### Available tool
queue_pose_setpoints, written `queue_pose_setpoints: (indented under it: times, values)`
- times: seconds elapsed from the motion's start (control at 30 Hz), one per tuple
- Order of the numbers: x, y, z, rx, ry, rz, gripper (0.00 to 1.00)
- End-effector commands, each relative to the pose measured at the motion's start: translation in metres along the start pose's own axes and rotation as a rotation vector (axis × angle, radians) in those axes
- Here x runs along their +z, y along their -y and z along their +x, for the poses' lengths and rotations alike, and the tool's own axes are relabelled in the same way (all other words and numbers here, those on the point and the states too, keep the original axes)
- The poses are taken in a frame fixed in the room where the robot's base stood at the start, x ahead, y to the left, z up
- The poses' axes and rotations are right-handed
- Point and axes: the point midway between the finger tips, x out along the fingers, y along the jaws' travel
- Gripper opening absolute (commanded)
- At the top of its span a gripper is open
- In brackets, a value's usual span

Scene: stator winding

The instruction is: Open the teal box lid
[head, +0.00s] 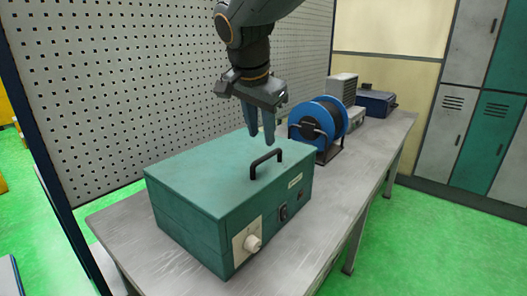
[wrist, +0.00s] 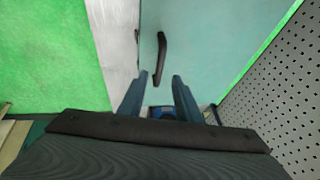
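The teal box (head: 190,185) stands on the workbench with its lid (head: 205,165) shut. A black bar handle (head: 266,163) is fixed on top near the lid's front edge. My gripper (head: 261,137) points down above the lid, a little above the handle and apart from it. In the wrist view the two fingertips (wrist: 160,75) are spread with an empty gap between them. The handle (wrist: 160,58) shows just beyond them against the teal lid (wrist: 215,45).
The grey workbench (head: 345,200) has bare room along its front edge. A blue cable reel (head: 318,122) stands just behind the box. A grey unit (head: 342,88) and a dark blue case (head: 376,103) are farther back. A perforated panel (head: 120,85) runs along the left.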

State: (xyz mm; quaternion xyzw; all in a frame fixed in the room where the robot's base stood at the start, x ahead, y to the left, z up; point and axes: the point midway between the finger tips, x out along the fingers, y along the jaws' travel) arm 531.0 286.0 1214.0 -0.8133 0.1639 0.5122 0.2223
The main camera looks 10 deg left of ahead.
Motion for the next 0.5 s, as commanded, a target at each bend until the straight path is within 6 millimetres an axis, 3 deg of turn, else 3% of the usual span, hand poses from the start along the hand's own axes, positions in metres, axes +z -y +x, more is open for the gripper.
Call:
queue_pose_setpoints:
  times: [0.5]
  values:
    - [0.000, 0.000, 0.066, 0.002, 0.000, 0.007, 0.31]
